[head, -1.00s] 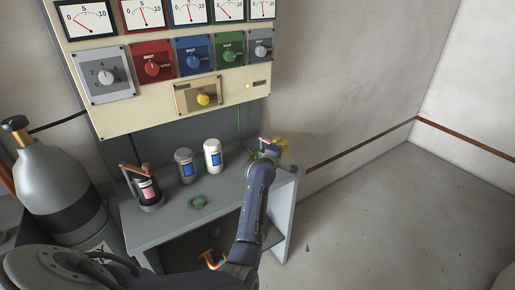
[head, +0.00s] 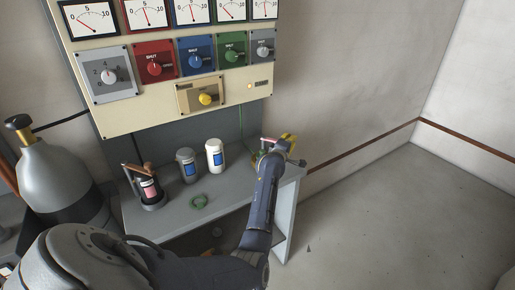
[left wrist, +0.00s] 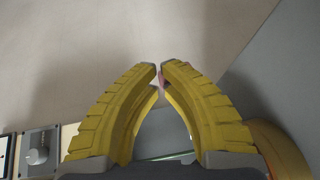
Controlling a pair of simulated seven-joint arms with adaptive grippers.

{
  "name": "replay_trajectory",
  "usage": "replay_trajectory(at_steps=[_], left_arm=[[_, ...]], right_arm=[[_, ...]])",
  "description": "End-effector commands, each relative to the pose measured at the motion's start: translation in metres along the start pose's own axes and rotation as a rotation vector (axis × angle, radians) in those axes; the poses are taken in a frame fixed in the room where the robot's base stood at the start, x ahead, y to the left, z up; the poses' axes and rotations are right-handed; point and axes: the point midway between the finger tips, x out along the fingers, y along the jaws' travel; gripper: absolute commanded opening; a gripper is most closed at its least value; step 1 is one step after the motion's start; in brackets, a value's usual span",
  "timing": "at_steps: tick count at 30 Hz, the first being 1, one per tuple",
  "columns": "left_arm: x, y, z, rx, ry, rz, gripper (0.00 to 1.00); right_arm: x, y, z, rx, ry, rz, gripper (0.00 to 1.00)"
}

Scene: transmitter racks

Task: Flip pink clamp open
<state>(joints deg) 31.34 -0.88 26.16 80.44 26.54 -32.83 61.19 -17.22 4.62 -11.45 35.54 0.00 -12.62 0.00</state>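My left gripper (head: 291,143), with yellow fingers, is over the right end of the grey table, in front of the wall. In the left wrist view its fingertips (left wrist: 159,70) nearly meet, with only a thin gap. A small pink piece, likely part of the pink clamp (left wrist: 162,79), shows at the right fingertip. A pinkish bit (head: 267,139) also shows beside the gripper in the head view. The rest of the clamp is hidden by my fingers and wrist, so its position and any grip on it are unclear. My right gripper is not in view.
A control panel (head: 135,105) rises behind. The floor (head: 400,220) at right is clear.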

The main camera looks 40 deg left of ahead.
Motion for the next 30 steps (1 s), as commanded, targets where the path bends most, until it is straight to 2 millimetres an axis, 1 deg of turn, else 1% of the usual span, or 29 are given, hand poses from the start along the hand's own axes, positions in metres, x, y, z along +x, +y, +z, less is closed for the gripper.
replay_trajectory(at_steps=[6, 20, 23, 26, 30], left_arm=[[0.001, -0.001, -0.006, -0.001, 0.007, -0.001, 0.0], [-0.002, -0.001, -0.006, -0.001, 0.007, 0.0, 0.0], [-0.008, -0.001, -0.005, -0.002, 0.007, 0.0, 0.0], [-0.018, -0.001, -0.006, -0.001, 0.007, 0.0, 0.0], [-0.039, -0.001, -0.005, -0.001, 0.007, 0.0, 0.0]], right_arm=[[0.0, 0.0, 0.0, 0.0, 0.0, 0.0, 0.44], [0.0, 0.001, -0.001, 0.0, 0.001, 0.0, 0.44], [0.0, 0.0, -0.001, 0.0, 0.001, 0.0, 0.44], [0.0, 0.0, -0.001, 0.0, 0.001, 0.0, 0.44], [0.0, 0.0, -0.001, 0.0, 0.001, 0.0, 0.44]])
